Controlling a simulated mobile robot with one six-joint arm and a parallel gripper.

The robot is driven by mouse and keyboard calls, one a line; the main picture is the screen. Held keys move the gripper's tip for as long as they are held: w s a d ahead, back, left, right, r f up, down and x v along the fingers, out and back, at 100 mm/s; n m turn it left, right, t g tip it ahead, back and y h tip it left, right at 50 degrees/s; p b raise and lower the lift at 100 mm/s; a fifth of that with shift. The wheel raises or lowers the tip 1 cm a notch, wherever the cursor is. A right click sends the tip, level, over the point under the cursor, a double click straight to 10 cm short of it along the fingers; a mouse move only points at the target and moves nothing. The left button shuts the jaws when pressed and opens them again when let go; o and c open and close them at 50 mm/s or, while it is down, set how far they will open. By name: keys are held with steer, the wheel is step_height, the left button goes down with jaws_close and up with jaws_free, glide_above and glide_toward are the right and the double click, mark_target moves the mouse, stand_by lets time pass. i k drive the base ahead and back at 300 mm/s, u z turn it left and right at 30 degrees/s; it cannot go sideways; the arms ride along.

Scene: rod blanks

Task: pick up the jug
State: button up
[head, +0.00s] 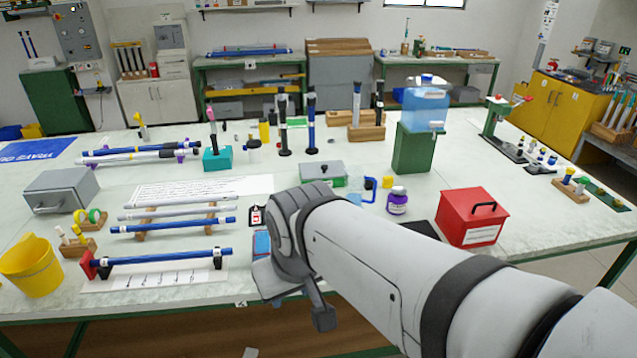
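A clear jug (355,190) with a blue handle (369,189) stands on the white bench near the middle of the head view. My forearm passes in front of it and hides its lower part. My gripper (322,317) is at the end of my bent wrist, low in the picture near the bench's front edge. It is in front of the jug, nearer to me, and apart from it. Its fingers are small and mostly turned away, so I cannot tell whether they are open or shut. I see nothing held.
A purple-labelled jar (397,201) and a red box (470,216) stand right of the jug. A grey-lidded box (323,172) is left of it. A blue water container (426,105) sits on a green stand behind. Rod racks and a yellow bucket (30,268) occupy the left.

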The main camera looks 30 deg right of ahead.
mark_target(354, 177)
steer(key=z, duration=0.15)
steer(key=i, duration=0.9)
steer(key=u, duration=0.1)
